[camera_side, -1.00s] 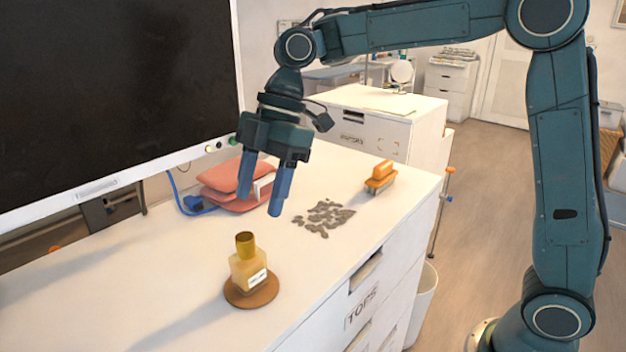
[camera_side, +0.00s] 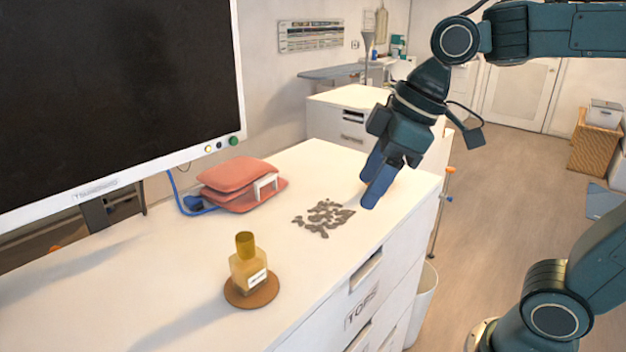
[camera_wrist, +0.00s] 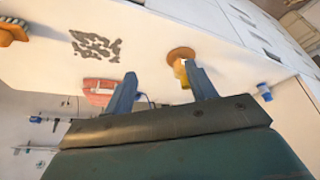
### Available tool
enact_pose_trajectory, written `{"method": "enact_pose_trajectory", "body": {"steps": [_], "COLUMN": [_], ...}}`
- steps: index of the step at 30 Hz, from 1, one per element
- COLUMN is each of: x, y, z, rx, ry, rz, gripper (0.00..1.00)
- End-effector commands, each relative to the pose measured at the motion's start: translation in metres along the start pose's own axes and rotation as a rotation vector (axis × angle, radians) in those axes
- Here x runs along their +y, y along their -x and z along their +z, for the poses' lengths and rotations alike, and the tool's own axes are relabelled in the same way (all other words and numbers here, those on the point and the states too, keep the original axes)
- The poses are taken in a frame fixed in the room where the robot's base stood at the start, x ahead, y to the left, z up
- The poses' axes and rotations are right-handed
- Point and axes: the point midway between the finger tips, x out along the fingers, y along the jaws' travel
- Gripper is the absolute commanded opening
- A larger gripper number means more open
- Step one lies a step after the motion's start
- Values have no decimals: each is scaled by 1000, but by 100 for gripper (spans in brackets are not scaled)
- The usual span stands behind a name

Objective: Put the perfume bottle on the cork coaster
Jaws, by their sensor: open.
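The perfume bottle (camera_side: 248,266), amber with a gold cap and a white label, stands upright on the round brown cork coaster (camera_side: 266,296) near the front of the chest top. In the wrist view the bottle (camera_wrist: 181,73) is partly hidden by a finger, with the coaster (camera_wrist: 181,52) beyond it. My gripper (camera_side: 369,186) is open and empty, well to the right of the bottle and above the right end of the top. In the wrist view my gripper (camera_wrist: 161,72) shows its two blue fingers apart with nothing between them.
Folded pink cloths (camera_side: 237,175) lie at the back. A patch of grey pebble-like pieces (camera_side: 323,217) lies mid-top. An orange block-like object (camera_wrist: 12,33) shows in the wrist view, hidden behind my gripper in the side view. A large dark screen (camera_side: 110,85) stands behind.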

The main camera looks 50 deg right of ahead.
Motion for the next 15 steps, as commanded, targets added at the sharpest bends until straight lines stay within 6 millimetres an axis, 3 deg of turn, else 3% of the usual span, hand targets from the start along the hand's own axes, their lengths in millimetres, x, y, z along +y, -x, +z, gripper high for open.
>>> {"method": "enact_pose_trajectory", "body": {"steps": [9,15], "x": [3,5], "y": [8,6], "z": [82,114], "rx": [49,72], "ry": [-366,-505], "rz": [161,221], "gripper": [56,56]}}
